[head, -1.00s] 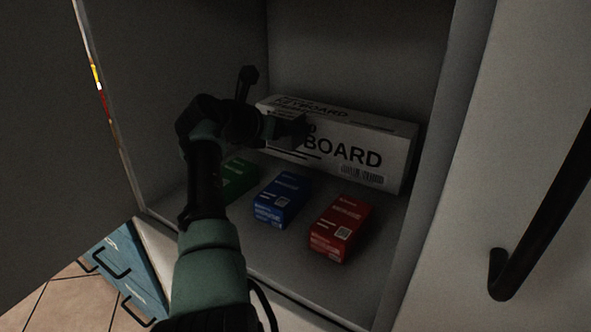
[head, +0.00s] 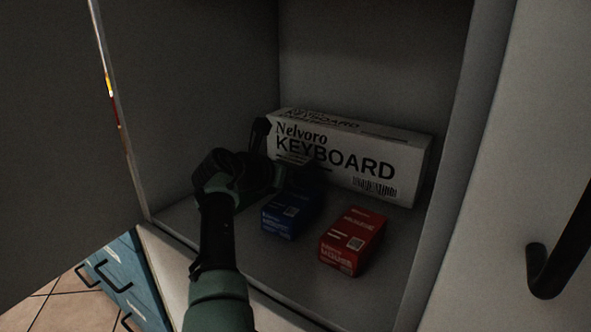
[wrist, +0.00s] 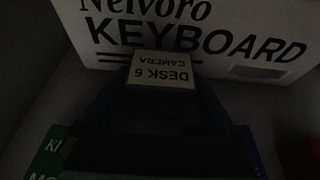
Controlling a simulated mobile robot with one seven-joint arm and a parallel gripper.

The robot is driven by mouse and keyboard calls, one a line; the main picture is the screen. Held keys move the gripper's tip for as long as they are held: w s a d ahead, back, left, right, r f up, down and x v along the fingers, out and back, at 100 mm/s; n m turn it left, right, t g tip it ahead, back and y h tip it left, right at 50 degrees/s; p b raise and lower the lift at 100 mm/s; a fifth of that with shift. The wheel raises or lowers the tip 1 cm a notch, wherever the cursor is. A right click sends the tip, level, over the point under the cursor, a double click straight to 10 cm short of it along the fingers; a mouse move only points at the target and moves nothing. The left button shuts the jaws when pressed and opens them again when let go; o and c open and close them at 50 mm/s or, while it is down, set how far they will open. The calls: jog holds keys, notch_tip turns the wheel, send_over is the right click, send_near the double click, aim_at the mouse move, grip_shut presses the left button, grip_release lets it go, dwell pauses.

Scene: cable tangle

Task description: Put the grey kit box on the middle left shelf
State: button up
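A small box with a pale label reading "DESK 6 CAMERA" (wrist: 162,72) sits between my fingers in the wrist view; it appears to be the grey kit box. My gripper (head: 285,168) is closed around it, inside the cabinet compartment, in front of the white keyboard box (head: 345,160). In the head view the held box is dark and hard to make out against the gripper. The compartment's shelf floor (head: 385,240) shows bare at the right front. Whether the held box touches the shelf or the keyboard box cannot be told.
A blue box (head: 290,213) and a red box (head: 352,240) stand on the shelf. A green box (wrist: 45,152) is partly under my gripper. An open door (head: 50,150) is at left, and a door with a black handle (head: 562,230) at right.

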jog(key=shift+r, duration=0.1)
jog(key=shift+s+a+r+p, duration=0.3)
jog(key=shift+s+r+p, duration=0.1)
jog(key=shift+p, duration=0.15)
jog(key=p+v, duration=0.4)
jog(key=v, duration=0.6)
jog(key=shift+f+p, duration=0.15)
jog(key=shift+p, duration=0.25)
jog(key=shift+s+a, duration=0.25)
jog(key=shift+s, duration=0.15)
